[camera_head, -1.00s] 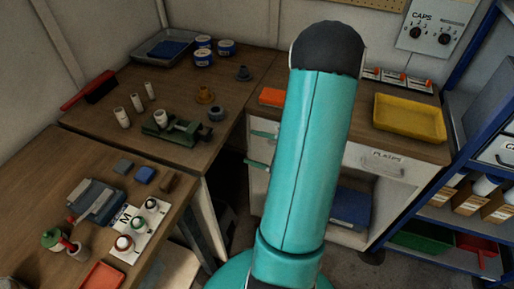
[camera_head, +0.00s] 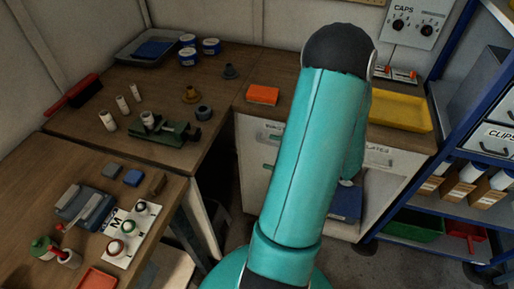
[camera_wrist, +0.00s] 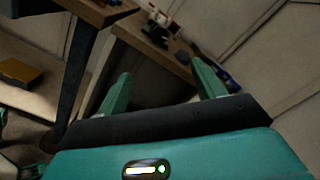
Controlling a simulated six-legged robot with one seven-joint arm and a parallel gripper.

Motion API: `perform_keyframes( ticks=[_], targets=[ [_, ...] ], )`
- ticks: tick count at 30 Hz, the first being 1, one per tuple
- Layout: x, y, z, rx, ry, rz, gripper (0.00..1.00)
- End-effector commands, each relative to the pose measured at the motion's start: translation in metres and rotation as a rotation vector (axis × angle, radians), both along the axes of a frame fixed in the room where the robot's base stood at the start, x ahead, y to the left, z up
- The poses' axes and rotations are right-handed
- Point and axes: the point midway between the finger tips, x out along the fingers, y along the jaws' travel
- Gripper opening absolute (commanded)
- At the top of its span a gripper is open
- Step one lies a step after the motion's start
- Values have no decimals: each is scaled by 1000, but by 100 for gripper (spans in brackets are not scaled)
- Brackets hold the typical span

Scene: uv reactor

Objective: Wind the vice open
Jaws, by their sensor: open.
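A small green vice (camera_head: 174,133) stands on the back wooden bench in the head view. A pale cylinder (camera_head: 147,118) stands at its left end. The vice is too small in the picture to tell how far its jaws are apart. In the wrist view my gripper (camera_wrist: 163,82) has its two teal fingers spread wide, with nothing between them. It is away from the bench, which shows beyond the fingers. In the head view my own teal arm hides the gripper.
An orange box (camera_head: 262,95) and a yellow tray (camera_head: 400,112) lie on the right counter. Blue shelving stands at the far right.

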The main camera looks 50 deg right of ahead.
Motion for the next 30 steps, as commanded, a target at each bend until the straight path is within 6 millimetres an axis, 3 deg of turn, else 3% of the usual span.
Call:
perform_keyframes(
  ticks=[6,11,26,30],
  targets=[
    [-36,-13,-1,1,1,-2,69],
    [-45,-16,-1,1,0,1,69],
    [-44,-16,-1,7,2,2,69],
    [-24,-12,-2,106,37,6,69]
  ],
)
